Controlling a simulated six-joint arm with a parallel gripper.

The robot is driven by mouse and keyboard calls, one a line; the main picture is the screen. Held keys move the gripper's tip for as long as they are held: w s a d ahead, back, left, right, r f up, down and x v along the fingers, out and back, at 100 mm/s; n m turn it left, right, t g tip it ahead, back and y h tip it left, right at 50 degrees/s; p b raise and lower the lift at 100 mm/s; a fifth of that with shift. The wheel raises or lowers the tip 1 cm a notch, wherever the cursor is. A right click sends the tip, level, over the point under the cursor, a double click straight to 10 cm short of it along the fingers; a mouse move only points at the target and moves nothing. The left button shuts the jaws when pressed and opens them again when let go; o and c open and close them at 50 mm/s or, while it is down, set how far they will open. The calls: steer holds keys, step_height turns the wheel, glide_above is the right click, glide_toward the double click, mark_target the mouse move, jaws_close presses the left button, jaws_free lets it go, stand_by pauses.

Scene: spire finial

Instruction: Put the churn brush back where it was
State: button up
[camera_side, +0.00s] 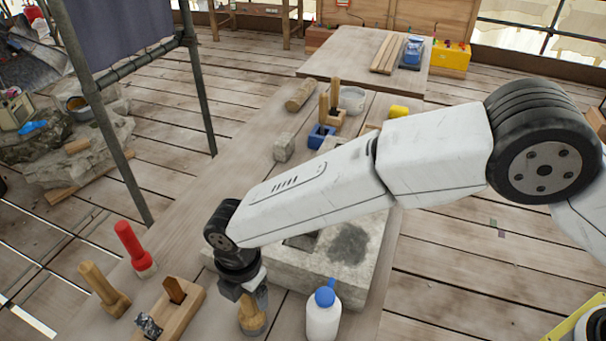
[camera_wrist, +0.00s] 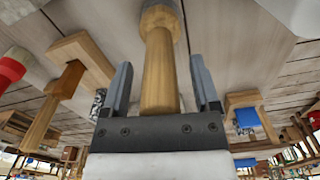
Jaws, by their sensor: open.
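A wooden-handled tool with a grey collar (camera_side: 252,319), which looks like the churn brush, stands upright at the front of the bench, left of the white bottle. Its upper part is hidden by my gripper (camera_side: 246,290) in the side view. In the wrist view its handle (camera_wrist: 158,72) runs between the two fingers of my gripper (camera_wrist: 162,80). The fingers are open, with a gap showing on each side of the handle.
A white bottle with a blue cap (camera_side: 323,315) stands close on the right. A wooden block with a wedge (camera_side: 178,315), a wooden-handled tool (camera_side: 104,289) and a red-handled tool (camera_side: 133,246) are on the left. A stone slab (camera_side: 356,274) lies behind, under my arm.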

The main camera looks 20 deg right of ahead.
step_height(320, 180, up, 12)
steer(key=shift+r, duration=0.1)
stand_by(0.5)
steer(key=shift+d, duration=0.1)
stand_by(0.4)
steer(key=shift+w+d, duration=0.2)
steer(key=shift+d, duration=0.1)
steer(key=w+d+m+t, duration=0.1)
steer(key=w+d+m, duration=0.1)
steer(key=d+m, duration=0.65)
steer(key=w+d+m, duration=0.2)
steer(key=d+m, duration=0.1)
steer(key=d, duration=1.1)
steer(key=s+d+f+m, duration=0.2)
steer(key=s+d+m, duration=0.4)
steer(key=d, duration=0.3)
steer(key=s+d+f+m+t, duration=0.1)
steer(key=s+d+m, duration=0.5)
steer(key=d, duration=0.4)
steer(key=shift+s+f+m+t, duration=0.3)
steer(key=shift+f+m, duration=0.1)
steer(key=shift+m, duration=0.45)
